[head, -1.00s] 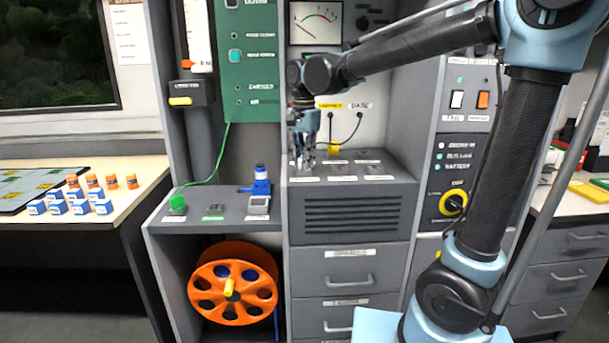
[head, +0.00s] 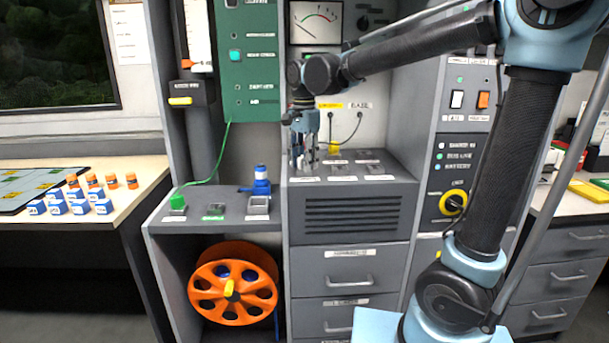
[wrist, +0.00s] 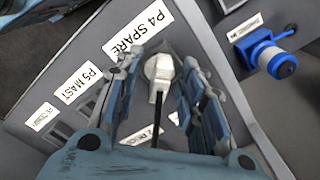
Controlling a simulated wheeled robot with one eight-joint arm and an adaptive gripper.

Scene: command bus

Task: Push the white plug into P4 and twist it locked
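The white plug (wrist: 160,68), with a black cable from its rear, is at the sloped panel beside the P4 SPARE label (wrist: 138,32) in the wrist view. It hides the P4 socket, and I cannot tell how deep it sits or whether it is locked. My gripper (wrist: 162,75) has one finger on each side of the plug, with narrow gaps showing, so it looks open around it. In the head view my gripper (head: 304,165) points down at the panel's left end, and the plug is too small to make out clearly.
The P5 MAST label (wrist: 78,82) is beside P4. A blue plug (head: 261,181) stands on the lower left shelf, also seen in the wrist view (wrist: 279,63). A green plug (head: 177,202) with a green cable is further left.

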